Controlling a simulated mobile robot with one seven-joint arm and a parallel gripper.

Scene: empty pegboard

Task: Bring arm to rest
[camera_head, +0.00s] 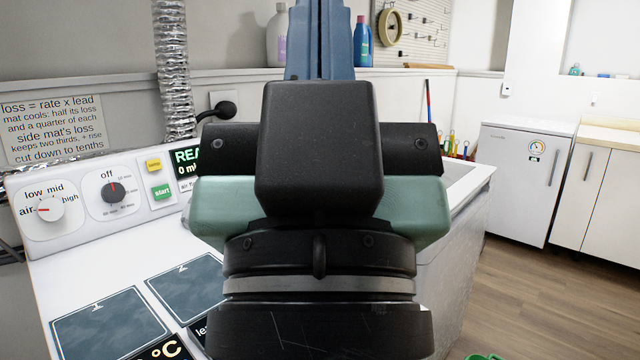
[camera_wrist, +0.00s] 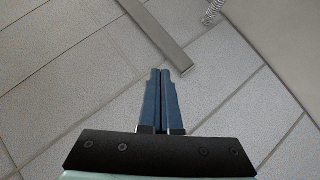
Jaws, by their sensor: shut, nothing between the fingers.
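My gripper (camera_wrist: 162,74) shows in the wrist view with its two blue fingers pressed together and nothing between them. Past the fingers the wrist view shows a ceiling of pale tiles (camera_wrist: 60,80). In the head view my arm rises through the middle of the picture, and the blue fingers (camera_head: 320,40) point upward, their tips cut off by the top edge. My wrist hides part of the white machine and its display behind it.
A white machine (camera_head: 100,240) with knobs, a green start button and numbered dark mats stands at left. A silver duct (camera_head: 173,70) rises behind it. A shelf behind holds a blue bottle (camera_head: 362,42). A small white fridge (camera_head: 520,170) stands right; the wooden floor (camera_head: 540,300) before it looks open.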

